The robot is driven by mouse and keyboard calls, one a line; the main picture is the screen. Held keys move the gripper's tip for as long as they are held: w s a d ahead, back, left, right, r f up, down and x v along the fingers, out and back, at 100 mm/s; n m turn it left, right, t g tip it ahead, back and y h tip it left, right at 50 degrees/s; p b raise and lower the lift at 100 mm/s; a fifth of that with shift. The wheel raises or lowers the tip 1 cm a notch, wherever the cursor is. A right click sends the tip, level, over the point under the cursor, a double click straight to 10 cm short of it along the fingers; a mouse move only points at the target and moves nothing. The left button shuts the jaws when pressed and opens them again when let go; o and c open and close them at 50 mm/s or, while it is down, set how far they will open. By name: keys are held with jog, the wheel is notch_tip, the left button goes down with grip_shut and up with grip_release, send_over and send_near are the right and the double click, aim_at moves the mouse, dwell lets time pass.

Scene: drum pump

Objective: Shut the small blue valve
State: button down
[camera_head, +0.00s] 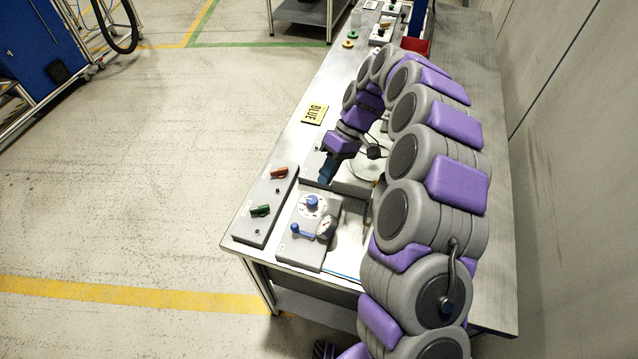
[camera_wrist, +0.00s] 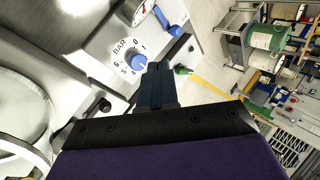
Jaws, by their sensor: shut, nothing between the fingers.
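A small blue lever valve (camera_head: 303,231) sits on the grey panel nearest the table's front edge; its handle lies roughly sideways. The lever also shows in the wrist view (camera_wrist: 168,22), beside a round gauge. A blue knob (camera_head: 312,201) on a white dial marked BAR sits behind it on the same panel; the knob shows in the wrist view (camera_wrist: 138,62). My gripper (camera_head: 326,178) is above the panel's far side, pointing down. In the wrist view its dark blue fingers (camera_wrist: 157,68) are together and empty, with tips near the knob. I cannot tell whether they touch it.
A grey panel (camera_head: 265,208) with a red switch (camera_head: 279,172) and a green switch (camera_head: 261,210) stands left of the valve panel. A clear round vessel (camera_head: 368,165) is right of my gripper. The front-left table edge is close.

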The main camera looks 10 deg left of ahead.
jog(key=b, duration=0.2)
send_near(303, 231)
jog(key=shift+w+a+f, duration=0.2)
jog(key=shift+a+f, duration=0.15)
jog(key=shift+f, duration=0.1)
jog(key=shift+w+a+f, duration=0.25)
jog(key=shift+a+f, duration=0.1)
jog(key=shift+f, duration=0.1)
jog(key=shift+s+a+f, duration=0.3)
jog(key=shift+s+a, duration=0.1)
jog(key=shift+s, duration=0.2)
jog(key=shift+s+a+f, duration=0.3)
jog(key=shift+s+a, duration=0.1)
jog(key=shift+s, duration=0.15)
jog(key=shift+s+a+f+b, duration=0.15)
jog(key=shift+s+a+b, duration=0.1)
jog(key=shift+b, duration=0.1)
